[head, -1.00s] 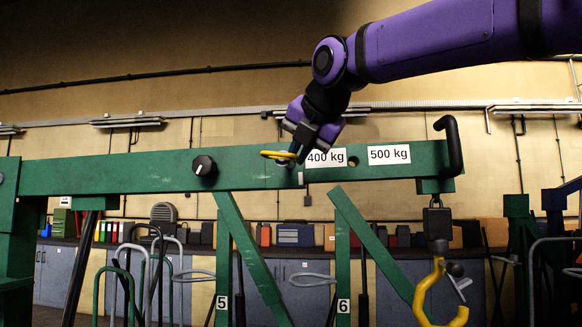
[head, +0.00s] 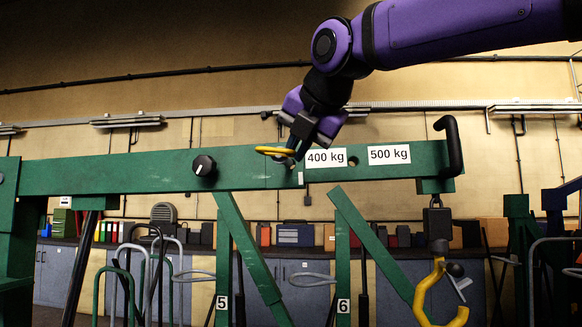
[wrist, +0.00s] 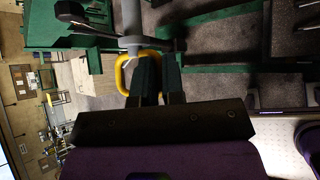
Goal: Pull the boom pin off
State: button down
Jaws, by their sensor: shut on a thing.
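The boom pin's yellow ring handle (head: 275,151) shows against the green boom (head: 120,174), left of the 400 kg label. My gripper (head: 297,151) is at the right side of this ring, in front of the boom. In the wrist view, the yellow ring (wrist: 123,72) sits at the end of a grey pin shaft (wrist: 131,22). My gripper's dark fingers (wrist: 158,62) are shut on the ring's right side. I cannot tell how far the shaft sits in the boom.
A black knob (head: 204,166) sticks out of the boom left of the ring. A black bent handle (head: 451,145) and a yellow hook (head: 434,290) are at the boom's right end. Green posts and grey tube handles stand below. The space above the boom is clear except for my arm.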

jog(key=shift+s+r, duration=0.1)
dwell(0.3)
jog(key=s+r, duration=0.2)
jog(key=shift+s+a, duration=0.3)
jog(key=shift+s, duration=0.1)
